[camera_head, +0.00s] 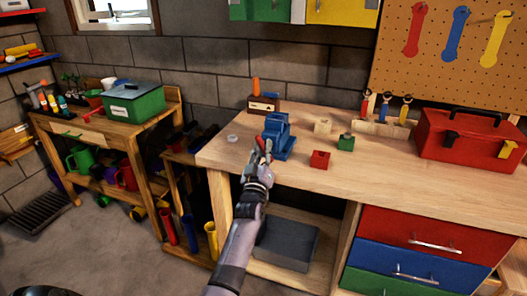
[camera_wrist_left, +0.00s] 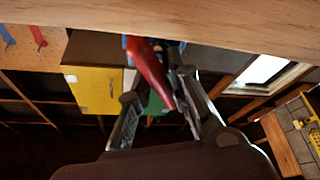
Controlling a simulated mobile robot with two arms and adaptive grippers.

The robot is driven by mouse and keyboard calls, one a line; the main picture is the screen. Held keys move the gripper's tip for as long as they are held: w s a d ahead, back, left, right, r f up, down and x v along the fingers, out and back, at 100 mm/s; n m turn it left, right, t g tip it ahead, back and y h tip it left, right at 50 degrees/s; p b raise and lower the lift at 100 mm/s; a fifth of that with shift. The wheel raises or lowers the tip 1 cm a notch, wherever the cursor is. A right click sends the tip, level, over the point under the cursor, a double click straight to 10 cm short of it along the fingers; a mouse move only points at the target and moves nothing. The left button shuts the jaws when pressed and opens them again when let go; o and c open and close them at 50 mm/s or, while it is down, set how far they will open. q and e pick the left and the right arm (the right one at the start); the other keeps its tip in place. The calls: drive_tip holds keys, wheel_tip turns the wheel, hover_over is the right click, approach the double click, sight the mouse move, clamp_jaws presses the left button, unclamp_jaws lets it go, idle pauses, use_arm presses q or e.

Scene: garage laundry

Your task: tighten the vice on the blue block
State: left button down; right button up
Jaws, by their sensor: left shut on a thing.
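The blue vice (camera_head: 281,138) stands near the left front edge of the workbench (camera_head: 395,175). My left gripper (camera_head: 263,148) is at the vice's near left side, shut on its red handle. In the left wrist view the red handle (camera_wrist_left: 148,68) runs between the fingers of my left gripper (camera_wrist_left: 160,105), and a little blue of the vice shows behind it. I cannot make out a separate blue block; the jaws are small and partly hidden. My right gripper is not in view.
A red block (camera_head: 320,159), a green block (camera_head: 346,143) and a pale wooden block (camera_head: 322,126) sit right of the vice. A small round disc (camera_head: 232,139) lies left of it. A red toolbox (camera_head: 470,138) stands farther right. The bench front between is clear.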

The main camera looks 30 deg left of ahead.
use_arm(q)
drive_tip(key=shift+f+m+t+h, duration=0.1)
drive_tip(key=shift+m+t+h, duration=0.2)
drive_tip(key=shift+m, duration=0.1)
drive_tip(key=shift+f, duration=0.1)
idle(1.0)
drive_tip(key=c, duration=1.8)
unclamp_jaws()
drive_tip(key=shift+o, duration=0.8)
drive_tip(key=shift+r, duration=0.2)
drive_tip(key=shift+s+d+f, duration=0.1)
drive_tip(key=shift+d, duration=0.05)
